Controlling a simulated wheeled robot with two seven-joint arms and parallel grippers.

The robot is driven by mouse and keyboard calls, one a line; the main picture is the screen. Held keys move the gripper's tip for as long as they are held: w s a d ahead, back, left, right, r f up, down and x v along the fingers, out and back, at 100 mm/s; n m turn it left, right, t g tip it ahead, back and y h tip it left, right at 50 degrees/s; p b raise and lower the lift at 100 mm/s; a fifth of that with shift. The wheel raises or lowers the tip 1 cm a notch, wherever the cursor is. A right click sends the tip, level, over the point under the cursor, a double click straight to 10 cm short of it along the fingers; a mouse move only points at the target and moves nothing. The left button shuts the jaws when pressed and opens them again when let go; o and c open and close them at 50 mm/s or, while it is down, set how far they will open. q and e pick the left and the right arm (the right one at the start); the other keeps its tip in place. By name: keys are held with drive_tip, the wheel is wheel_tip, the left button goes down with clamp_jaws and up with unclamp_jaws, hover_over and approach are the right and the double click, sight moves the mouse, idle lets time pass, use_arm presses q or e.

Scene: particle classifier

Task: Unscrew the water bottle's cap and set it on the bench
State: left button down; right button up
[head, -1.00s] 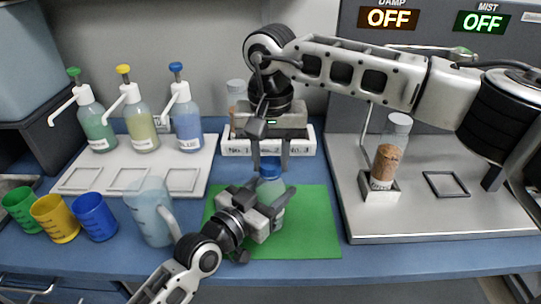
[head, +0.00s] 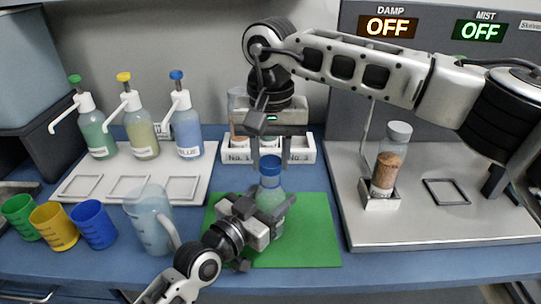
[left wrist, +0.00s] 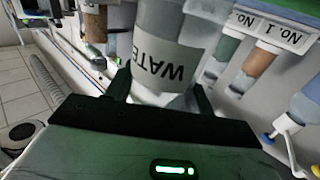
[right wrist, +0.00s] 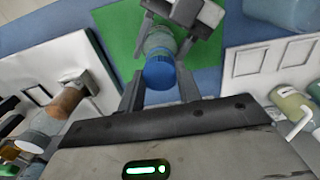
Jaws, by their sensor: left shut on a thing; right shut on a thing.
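The water bottle (head: 272,222) stands upright over the green mat, its body translucent teal. Its "WATER" label (left wrist: 170,58) shows in the left wrist view. My left gripper (head: 262,222) is shut around its body from the lower left. The blue cap (head: 270,168) is at the bottle's top, and it also shows in the right wrist view (right wrist: 160,73). My right gripper (head: 270,160) points down from above, shut on the cap with a finger on either side. Whether the cap still touches the bottle's neck is hard to tell.
The green mat (head: 315,235) has bare room on its right. A clear pitcher (head: 148,220) and coloured cups (head: 95,225) stand to the left. Pump bottles (head: 187,130) stand behind. A sample-tube rack (head: 303,150) is behind the bottle; a metal platform with a tube (head: 390,165) is at right.

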sight(270, 161)
drive_tip(key=shift+r, duration=2)
use_arm(q)
drive_tip(key=shift+c, duration=2.3)
unclamp_jaws()
